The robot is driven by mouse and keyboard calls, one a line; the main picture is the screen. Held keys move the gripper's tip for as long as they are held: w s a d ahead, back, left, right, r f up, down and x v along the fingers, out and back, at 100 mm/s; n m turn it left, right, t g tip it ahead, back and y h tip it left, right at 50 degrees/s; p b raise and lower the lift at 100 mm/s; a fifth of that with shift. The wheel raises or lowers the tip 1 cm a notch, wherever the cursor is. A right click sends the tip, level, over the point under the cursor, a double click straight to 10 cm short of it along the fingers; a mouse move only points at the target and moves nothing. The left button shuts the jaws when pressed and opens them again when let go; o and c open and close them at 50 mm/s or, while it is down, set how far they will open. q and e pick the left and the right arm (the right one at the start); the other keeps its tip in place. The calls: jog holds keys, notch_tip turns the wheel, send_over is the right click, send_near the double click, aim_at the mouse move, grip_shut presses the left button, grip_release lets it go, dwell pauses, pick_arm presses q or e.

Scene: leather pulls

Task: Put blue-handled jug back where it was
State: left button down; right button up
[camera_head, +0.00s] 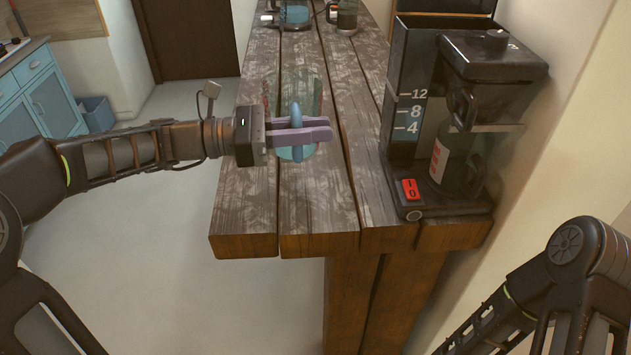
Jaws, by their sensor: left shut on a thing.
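The blue-handled jug (312,92) is clear glass with a blue upright handle and a bluish base. It is upright over the front left part of the wooden table (247,205). My left gripper (318,134) reaches in from the left and is shut on the blue handle, its purple fingers passing in front of the glass. I cannot tell whether the jug's base touches the table. My right arm shows at the lower right, but its gripper is out of view.
Two more jugs, one bluish (295,16) and one dark (347,17), stand at the far end. The planks between are clear.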

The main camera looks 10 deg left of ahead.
pick_arm(q)
jog(key=shift+s+a, duration=0.1)
jog(key=shift+a, duration=0.1)
notch_tip(320, 180, down, 5)
jog(key=shift+d+r, duration=0.1)
dwell(0.4)
notch_tip(320, 180, down, 5)
jog(key=shift+r+p, duration=0.15)
jog(key=shift+p, duration=0.75)
